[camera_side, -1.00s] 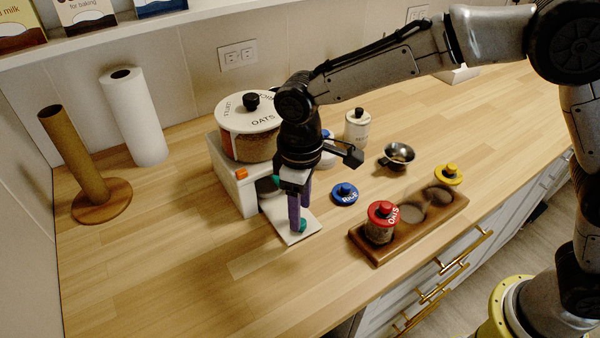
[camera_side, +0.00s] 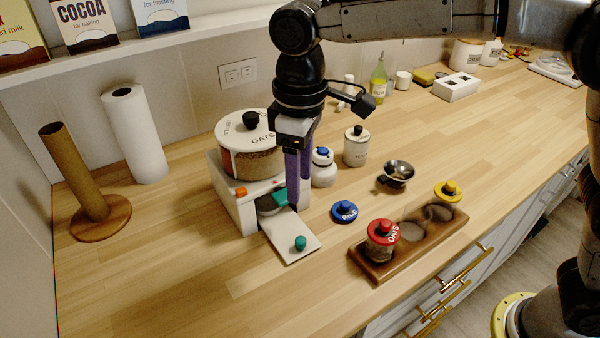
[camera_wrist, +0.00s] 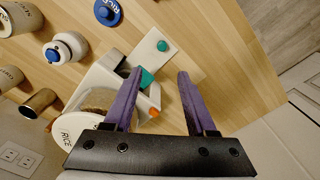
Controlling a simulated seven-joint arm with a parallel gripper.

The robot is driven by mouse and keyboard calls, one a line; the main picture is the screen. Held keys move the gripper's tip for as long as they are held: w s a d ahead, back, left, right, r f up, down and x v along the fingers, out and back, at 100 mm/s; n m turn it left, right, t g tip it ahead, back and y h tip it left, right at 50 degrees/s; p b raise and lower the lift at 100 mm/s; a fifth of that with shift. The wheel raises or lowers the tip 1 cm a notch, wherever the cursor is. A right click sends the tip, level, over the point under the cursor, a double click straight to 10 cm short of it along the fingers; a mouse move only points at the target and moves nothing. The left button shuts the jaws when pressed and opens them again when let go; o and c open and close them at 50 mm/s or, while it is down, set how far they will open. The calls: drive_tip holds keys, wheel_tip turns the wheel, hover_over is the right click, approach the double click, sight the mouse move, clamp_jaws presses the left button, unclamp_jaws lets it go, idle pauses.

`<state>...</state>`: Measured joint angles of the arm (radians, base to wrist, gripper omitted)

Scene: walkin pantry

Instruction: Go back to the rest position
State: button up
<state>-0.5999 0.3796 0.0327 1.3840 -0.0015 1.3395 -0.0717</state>
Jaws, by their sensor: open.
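My gripper (camera_side: 298,204) has two purple fingers and hangs in the air, pointing down, in front of the white dispenser (camera_side: 236,205). In the wrist view my gripper (camera_wrist: 158,74) shows its fingers apart with nothing held between them. The dispenser carries a large oats canister (camera_side: 255,160) with a white lid. Another green part (camera_side: 281,196) sits at the dispenser's front, partly behind the fingers.
A paper roll (camera_side: 135,135) and a brown holder (camera_side: 75,170) are at left.

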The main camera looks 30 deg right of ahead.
drive_tip(key=s+d+r+m+t, duration=0.1)
drive_tip(key=s+d+r+m, duration=0.15)
drive_tip(key=d+r, duration=0.4)
drive_tip(key=s+d+r+m+t, duration=0.15)
drive_tip(key=s+d+r, duration=0.25)
drive_tip(key=d, duration=0.6)
drive_tip(key=s+d+f+m+t, duration=0.2)
drive_tip(key=s+d+f+t, duration=0.1)
drive_tip(key=s+d, duration=0.6)
drive_tip(key=s+f+m, duration=0.1)
drive_tip(key=s+f, duration=0.5)
drive_tip(key=f, duration=0.1)
drive_tip(key=shift+d+f+m, duration=0.2)
drive_tip(key=shift+f+m, duration=0.1)
drive_tip(key=shift+f, duration=0.05)
drive_tip(key=shift+s, duration=0.1)
